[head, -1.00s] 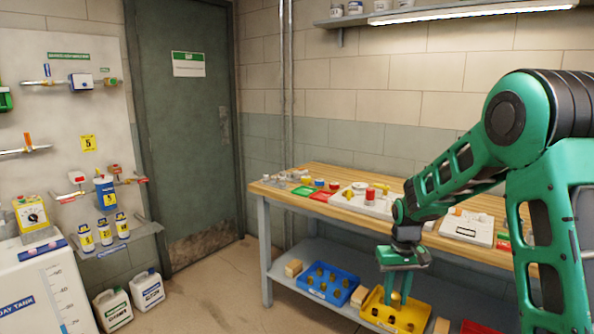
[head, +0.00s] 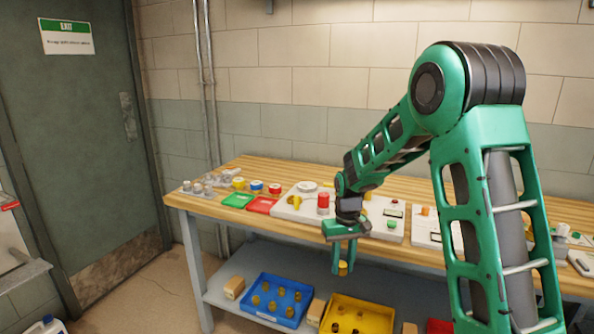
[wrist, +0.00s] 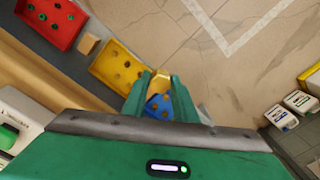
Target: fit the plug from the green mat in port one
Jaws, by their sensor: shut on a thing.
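My gripper (head: 344,264) points down in front of the bench edge and is shut on a small yellow, brass-coloured piece (head: 344,268). In the wrist view the piece (wrist: 160,82) sits between the two green fingers. I cannot tell whether it is the plug. The green mat (head: 237,200) lies on the bench top at the left and looks bare. A pale board (head: 283,210) on the bench carries a yellow cone-shaped part (head: 296,202) and a red cylinder (head: 323,203). No port number is readable, so I cannot tell which is port one.
A red mat (head: 262,205) lies beside the green one. A blue bin (head: 262,309) and a yellow bin (head: 373,309), each with several brass-coloured parts, stand on the lower shelf. A wooden block (head: 234,287) is left of the blue bin. The bench edge (head: 270,227) lies close behind my gripper.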

